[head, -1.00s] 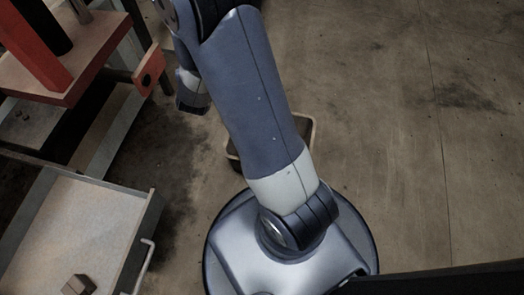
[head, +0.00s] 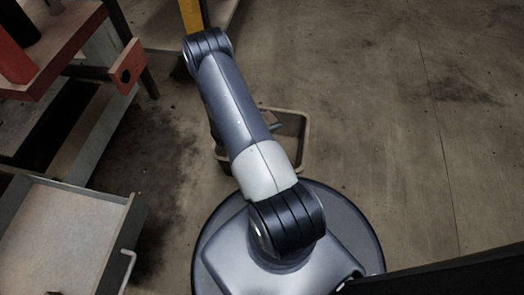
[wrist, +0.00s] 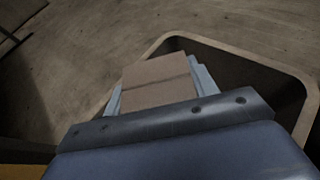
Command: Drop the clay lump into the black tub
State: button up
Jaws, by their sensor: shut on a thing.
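The clay lump (wrist: 158,85) is a brown, block-like piece with a line across it. My gripper (wrist: 160,88) is shut on it, with a pale finger on each side. The black tub (wrist: 250,57) has a dark inside and a beige rim, and fills the right of the wrist view behind the lump. In the head view the tub (head: 304,135) stands on the floor just beyond my base, partly hidden by my arm. The lump appears over the tub's opening; its height above the bottom is unclear.
An open grey drawer (head: 62,235) juts out at the lower left. A bench with red parts (head: 60,40) stands at the upper left. A yellow bar (head: 190,14) shows at the top, beside my arm. The floor to the right is clear.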

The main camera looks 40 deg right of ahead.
notch_tip(320, 180, down, 6)
jog(key=b, duration=0.3)
jog(key=shift+b, duration=0.3)
jog(key=o, duration=1.1)
jog(key=shift+o, duration=0.2)
jog(key=p+v, duration=0.4)
jog(key=v, duration=0.6)
jog(key=shift+a, duration=0.3)
jog(key=shift+d+r, duration=0.1)
